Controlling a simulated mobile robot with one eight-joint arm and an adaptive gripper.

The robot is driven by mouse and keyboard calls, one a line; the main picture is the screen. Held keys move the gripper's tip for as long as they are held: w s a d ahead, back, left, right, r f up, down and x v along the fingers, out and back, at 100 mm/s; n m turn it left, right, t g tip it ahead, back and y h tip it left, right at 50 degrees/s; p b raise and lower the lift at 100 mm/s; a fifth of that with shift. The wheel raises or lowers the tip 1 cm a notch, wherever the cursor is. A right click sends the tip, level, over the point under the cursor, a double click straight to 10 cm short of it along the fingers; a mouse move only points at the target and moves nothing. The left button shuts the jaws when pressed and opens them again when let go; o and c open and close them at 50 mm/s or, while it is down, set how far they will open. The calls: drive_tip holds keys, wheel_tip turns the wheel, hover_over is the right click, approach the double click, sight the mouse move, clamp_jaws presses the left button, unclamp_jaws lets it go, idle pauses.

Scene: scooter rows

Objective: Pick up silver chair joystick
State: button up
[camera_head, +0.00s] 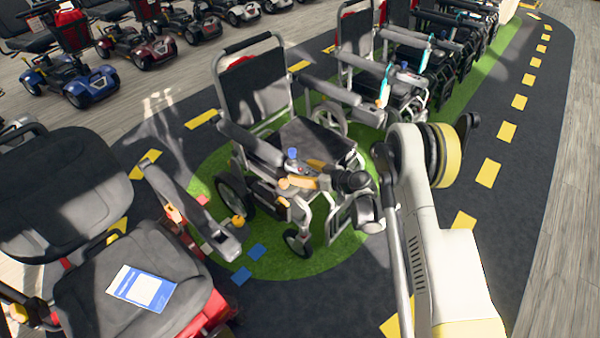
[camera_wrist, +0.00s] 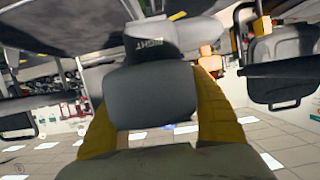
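The silver chair (camera_head: 262,110) is a wheelchair with a black seat and back, standing on the green floor patch. Its joystick (camera_head: 292,154), with a blue knob on a small dark box, is at the front of an armrest. My gripper (camera_head: 297,174) reaches in from the right, its orange fingers spread apart right at the joystick box. I cannot tell whether they touch it. In the wrist view, yellow finger parts flank a dark grey block marked "RIGHT" that fills the middle. The joystick cannot be made out there.
A dark scooter seat with a blue-white card (camera_head: 142,289) is at front left. A blue scooter (camera_head: 75,75) and others line the back left. More wheelchairs (camera_head: 385,75) stand behind the silver one. Dark floor with yellow dashes (camera_head: 488,173) is open at right.

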drive_tip(key=c, duration=1.1)
